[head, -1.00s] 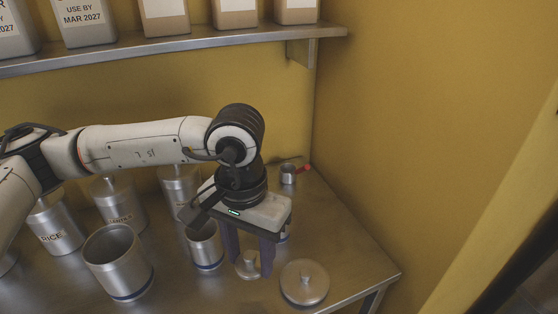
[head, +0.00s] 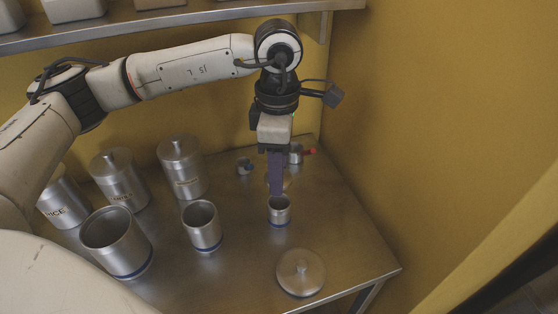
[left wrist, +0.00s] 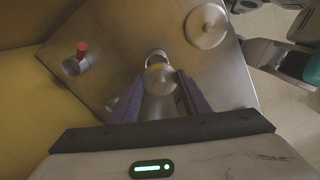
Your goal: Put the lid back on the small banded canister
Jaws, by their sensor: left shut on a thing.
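The small banded canister (head: 279,214) stands upright and open-topped on the steel table, with a blue band near its base. My left gripper (head: 276,192) points down over it, its purple fingers shut on a small round steel lid (head: 287,182). Much of the lid is hidden behind the fingers in the head view. The left wrist view shows the lid (left wrist: 160,78) between the fingertips, with the canister (left wrist: 155,55) partly hidden just beyond it. The lid looks close to the rim; I cannot tell whether they touch.
A medium open canister (head: 202,230) and a large open one (head: 117,245) stand to the left. A large lid (head: 300,273) lies near the front right. Lidded canisters (head: 182,170) stand behind. A small cup (head: 296,155) with something red is at the back, below the shelf (head: 180,22).

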